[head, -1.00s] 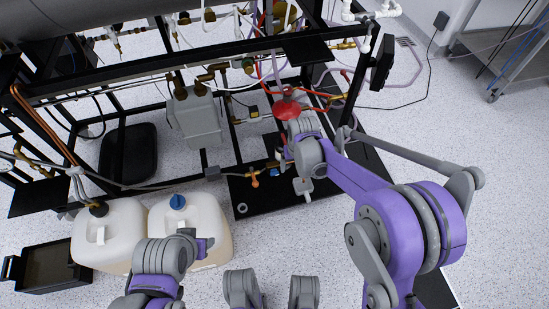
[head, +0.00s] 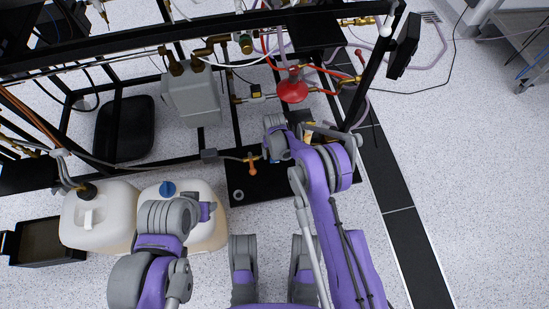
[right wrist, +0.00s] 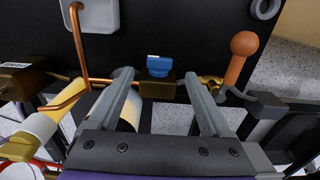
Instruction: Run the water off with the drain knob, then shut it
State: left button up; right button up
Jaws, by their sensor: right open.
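A blue knob (right wrist: 159,65) sits on a brass valve block (right wrist: 157,85) in the pipe line in the right wrist view. My right gripper (right wrist: 158,82) is open, with its fingers apart on either side of the blue knob and short of it. They do not clearly touch it. An orange ball-ended handle (right wrist: 243,44) stands to the right of the right finger; it also shows in the head view (head: 252,166). In the head view my right gripper (head: 274,142) covers most of the blue knob. My left gripper (head: 205,211) is over the jugs, its fingers unclear.
Two white jugs (head: 95,222) and a black bin (head: 45,242) stand on the floor at left. A red round part (head: 292,88) with red hoses is just beyond my right gripper. Black frame bars (head: 120,45) cross above.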

notch_tip(320, 180, down, 5)
jog(key=shift+b, duration=0.5)
grip_shut()
jog(key=shift+w+d+y, duration=0.1)
jog(key=shift+d+y, duration=0.2)
jog(key=shift+y, duration=0.4)
jog(key=shift+g+y, duration=0.3)
jog(key=shift+y, duration=0.4)
grip_release()
